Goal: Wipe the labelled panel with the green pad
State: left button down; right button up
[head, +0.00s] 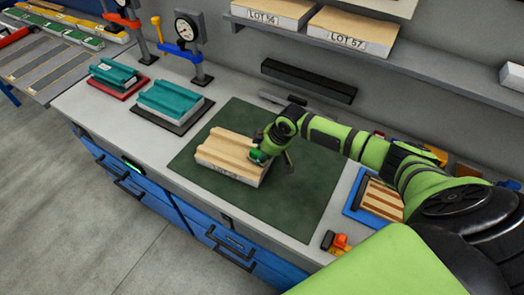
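The labelled panel (222,148) is a pale, ridged wooden-looking block lying on a dark green mat (205,185). Its label is on the near front side and is too small to read. The green pad (257,155) is a small green piece at the panel's right end. My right gripper (268,152) comes in from the right and looks shut on the pad, low over that end. The arm's end hides part of the panel's right end, and whether the pad touches the panel is hard to tell. My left gripper is out of view.
Two teal blocks stand on a red tray (118,92) and a dark tray (172,125) at the left. Gauges (187,28) stand behind. A blue tray (350,208) and an orange item (341,241) are at right. The mat's front is clear.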

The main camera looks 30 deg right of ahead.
jog(key=shift+w+r, duration=0.15)
jog(key=shift+r, duration=2.85)
jog(key=shift+r, duration=0.15)
jog(key=shift+r, duration=1.35)
